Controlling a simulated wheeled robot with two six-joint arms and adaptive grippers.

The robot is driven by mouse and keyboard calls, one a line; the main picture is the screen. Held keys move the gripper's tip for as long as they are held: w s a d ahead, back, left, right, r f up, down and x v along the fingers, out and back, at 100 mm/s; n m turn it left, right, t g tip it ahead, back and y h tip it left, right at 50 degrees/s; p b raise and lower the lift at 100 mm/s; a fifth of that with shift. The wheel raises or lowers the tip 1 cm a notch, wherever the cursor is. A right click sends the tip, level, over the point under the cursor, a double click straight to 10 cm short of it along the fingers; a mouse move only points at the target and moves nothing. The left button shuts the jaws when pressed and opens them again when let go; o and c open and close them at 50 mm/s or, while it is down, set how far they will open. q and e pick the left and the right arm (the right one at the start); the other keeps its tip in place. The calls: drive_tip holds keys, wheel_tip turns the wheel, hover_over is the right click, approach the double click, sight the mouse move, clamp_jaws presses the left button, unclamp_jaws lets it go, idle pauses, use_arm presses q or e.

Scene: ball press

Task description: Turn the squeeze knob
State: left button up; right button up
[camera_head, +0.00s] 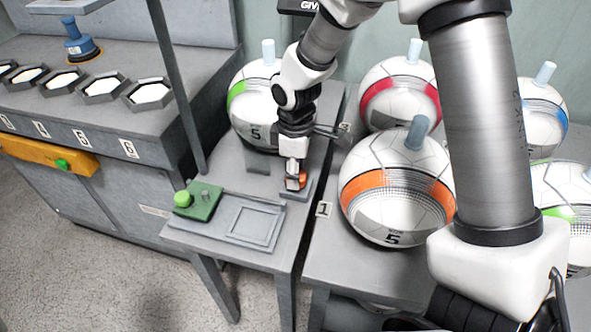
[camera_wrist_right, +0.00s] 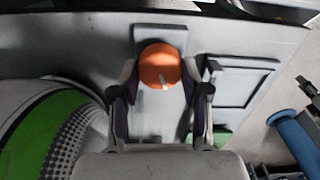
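The squeeze knob is a round orange knob (camera_head: 301,181) on a small grey base at the right end of the grey bench. In the right wrist view the orange knob (camera_wrist_right: 158,66) shows its top with a short white mark pointing toward the gripper. My right gripper (camera_head: 294,172) points down over it. In the wrist view the right gripper's fingers (camera_wrist_right: 160,88) stand on both sides of the knob, very close to it; firm contact is not visible. My left gripper is not in view.
A white ball with a green band (camera_head: 240,108) stands behind the knob. Balls, one with an orange band (camera_head: 397,197), fill the table at right. A green button box (camera_head: 197,202) and a square recessed panel (camera_head: 250,223) lie left of the knob. A post (camera_head: 178,80) rises beside the bench.

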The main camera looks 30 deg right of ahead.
idle(0.4)
drive_tip(key=shift+r+m+p, duration=0.1)
drive_tip(key=shift+m+p, duration=0.8)
drive_tip(key=shift+p, duration=0.05)
drive_tip(key=m+p, duration=0.1)
drive_tip(key=m, duration=0.1)
drive_tip(key=shift+m, duration=0.3)
drive_tip(key=m+p, duration=0.1)
drive_tip(key=m, duration=0.1)
drive_tip(key=shift+m+p, duration=0.3)
drive_tip(key=shift+f+m+p, duration=0.2)
drive_tip(key=shift+m+p, duration=0.2)
drive_tip(key=shift+m, duration=1.5)
drive_tip(key=o, duration=1.1)
drive_tip(key=shift+o, duration=0.2)
